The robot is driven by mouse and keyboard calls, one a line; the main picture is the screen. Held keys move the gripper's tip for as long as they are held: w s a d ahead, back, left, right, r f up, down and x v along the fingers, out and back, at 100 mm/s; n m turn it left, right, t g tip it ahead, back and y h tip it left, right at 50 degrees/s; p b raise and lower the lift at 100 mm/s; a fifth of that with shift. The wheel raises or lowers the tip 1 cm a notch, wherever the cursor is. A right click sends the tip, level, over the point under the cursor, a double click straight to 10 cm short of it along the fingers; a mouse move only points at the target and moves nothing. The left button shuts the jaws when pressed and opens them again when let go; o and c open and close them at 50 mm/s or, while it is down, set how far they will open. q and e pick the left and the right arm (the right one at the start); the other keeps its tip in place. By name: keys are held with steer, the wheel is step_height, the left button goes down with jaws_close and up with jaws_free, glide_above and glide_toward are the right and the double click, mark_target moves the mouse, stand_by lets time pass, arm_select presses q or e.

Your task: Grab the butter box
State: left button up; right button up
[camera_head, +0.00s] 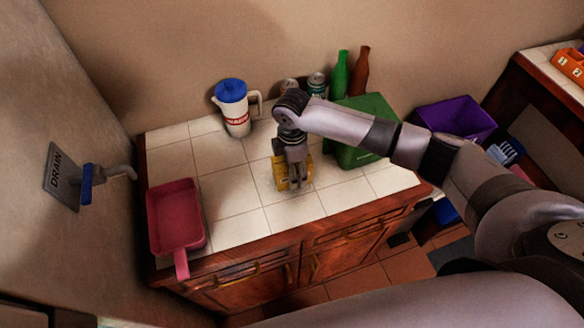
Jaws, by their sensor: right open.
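The butter box is a small yellow box (279,173) on the white tiled counter, near the middle of the camera_head view. My right gripper (293,181) points down over it, with the fingers at the box and covering part of it. The right gripper is open. I cannot tell whether the fingers touch the box. My left gripper is not in view.
A white pitcher with a blue lid (236,110), cans (316,85), a green bottle (340,75) and a brown bottle (360,72) stand behind. A green bin (372,106) is at right, a red pan (176,215) at left.

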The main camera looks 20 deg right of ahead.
steer(key=c, duration=1.5)
